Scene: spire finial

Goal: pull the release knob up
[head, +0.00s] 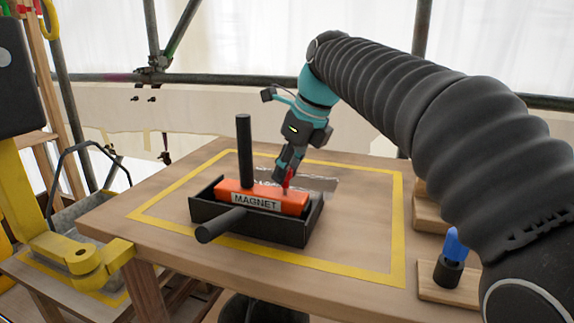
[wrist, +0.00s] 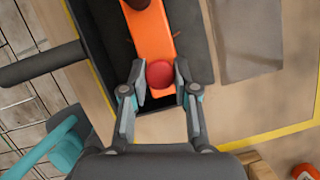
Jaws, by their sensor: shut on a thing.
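The release knob is a small red ball (wrist: 160,74) at the near end of an orange block labelled MAGNET (head: 262,200). In the head view the red knob (head: 287,178) shows partly behind my gripper's fingers. My gripper (head: 285,172) points down from above at the block's right end. In the wrist view its two fingers (wrist: 160,80) sit on either side of the red knob and are shut on it. The orange block lies in a black tray (head: 270,235). The knob's stem is hidden by the fingers.
A black upright post (head: 244,150) rises from the block, and a black bar (head: 220,224) sticks out at the front. A grey metal plate (head: 315,182) lies behind the tray. A blue-topped peg (head: 452,245) stands at the right. Yellow tape (head: 350,268) frames the wooden table.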

